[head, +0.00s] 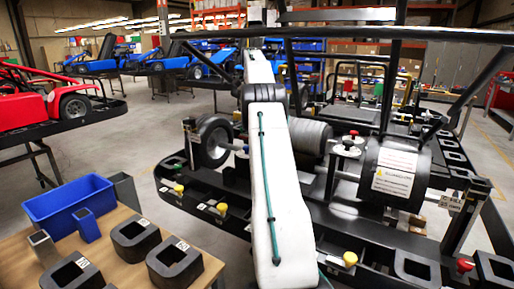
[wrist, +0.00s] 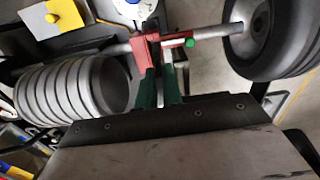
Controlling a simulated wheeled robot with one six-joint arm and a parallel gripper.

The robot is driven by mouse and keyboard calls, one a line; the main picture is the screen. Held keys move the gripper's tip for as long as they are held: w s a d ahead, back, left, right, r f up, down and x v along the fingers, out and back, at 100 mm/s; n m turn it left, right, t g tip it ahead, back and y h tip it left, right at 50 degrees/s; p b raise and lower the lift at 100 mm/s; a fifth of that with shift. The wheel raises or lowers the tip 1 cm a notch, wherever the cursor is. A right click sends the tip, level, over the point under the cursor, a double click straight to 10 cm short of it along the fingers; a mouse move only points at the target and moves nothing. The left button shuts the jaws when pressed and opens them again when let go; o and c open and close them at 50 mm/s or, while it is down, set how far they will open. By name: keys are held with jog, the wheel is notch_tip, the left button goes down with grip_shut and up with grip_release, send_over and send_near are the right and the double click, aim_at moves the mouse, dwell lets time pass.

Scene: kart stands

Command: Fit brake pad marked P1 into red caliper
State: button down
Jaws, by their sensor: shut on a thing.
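In the wrist view, the red caliper (wrist: 139,52) sits at a grey axle, between a ribbed grey roller and a dark wheel. It has a bright green spot on its right end. My gripper (wrist: 160,78) has its two green fingers right at the caliper, with the tips close to or between its red parts. It is shut on a thin piece, taken to be the brake pad, which is mostly hidden between the fingers. No P1 mark is readable. I cannot tell how far the pad is inside the caliper. In the head view my white arm hides the gripper.
The ribbed roller (wrist: 70,92) and the wheel (wrist: 262,35) flank the caliper closely. A yellow block (wrist: 66,18) is at upper left. In the head view, a wooden table (head: 125,275) holds a blue bin (head: 68,200) and black blocks. The kart frame (head: 235,215) surrounds the work area.

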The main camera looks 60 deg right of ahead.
jog(key=f, duration=0.3)
jog(key=s+d+f, duration=0.1)
jog(key=f, duration=0.6)
jog(key=shift+s+d, duration=0.3)
jog(key=shift+f, duration=0.2)
